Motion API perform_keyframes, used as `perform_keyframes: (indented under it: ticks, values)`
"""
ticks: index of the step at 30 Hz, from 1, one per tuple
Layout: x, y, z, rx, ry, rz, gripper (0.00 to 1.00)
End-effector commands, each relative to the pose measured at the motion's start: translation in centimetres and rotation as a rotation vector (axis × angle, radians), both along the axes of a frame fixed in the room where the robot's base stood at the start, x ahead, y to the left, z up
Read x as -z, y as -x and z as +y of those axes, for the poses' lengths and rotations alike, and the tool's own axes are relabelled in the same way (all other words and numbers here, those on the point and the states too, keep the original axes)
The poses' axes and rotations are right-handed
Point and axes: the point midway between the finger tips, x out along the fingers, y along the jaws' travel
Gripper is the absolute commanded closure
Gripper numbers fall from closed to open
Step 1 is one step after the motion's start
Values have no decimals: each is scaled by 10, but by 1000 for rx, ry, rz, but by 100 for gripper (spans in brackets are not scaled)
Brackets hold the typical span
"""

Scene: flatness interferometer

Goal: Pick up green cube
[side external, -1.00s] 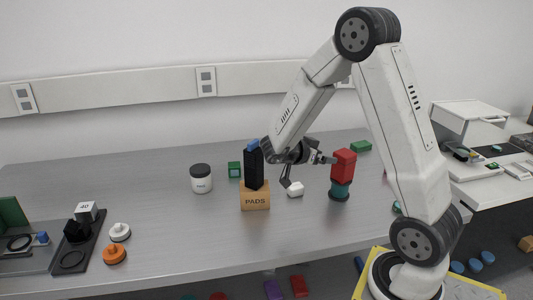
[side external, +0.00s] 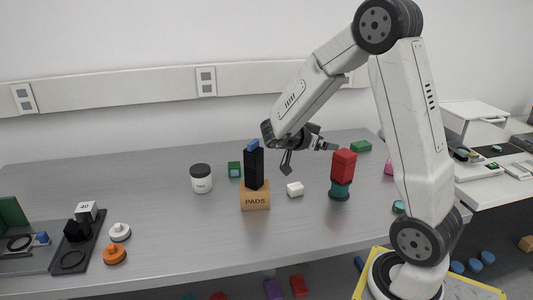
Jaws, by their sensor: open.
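A green cube (side external: 234,169) sits on the grey table (side external: 140,205), left of the tall black block and right of the white jar. Its front face shows a lighter square. My gripper (side external: 310,159) is open with its fingers spread wide, above the table between the black block and the red block. I see nothing between the fingers. It is to the right of the green cube and apart from it. A flatter green block (side external: 361,146) lies at the back right of the table.
A tall black block (side external: 254,168) with a blue top stands on the PADS box (side external: 255,197). A small white block (side external: 295,189) and a white jar (side external: 201,179) stand nearby. The left-middle table is clear.

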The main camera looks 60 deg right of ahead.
Motion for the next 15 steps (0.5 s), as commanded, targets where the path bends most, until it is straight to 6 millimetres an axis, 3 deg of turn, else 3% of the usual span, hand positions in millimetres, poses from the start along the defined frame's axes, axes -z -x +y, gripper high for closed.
perform_keyframes:
  ticks: [12, 15]
  values:
    - [-65, 0, 0, 1, 1, -4, 0]
    - [-68, -6, -3, -9, -1, -33, 0]
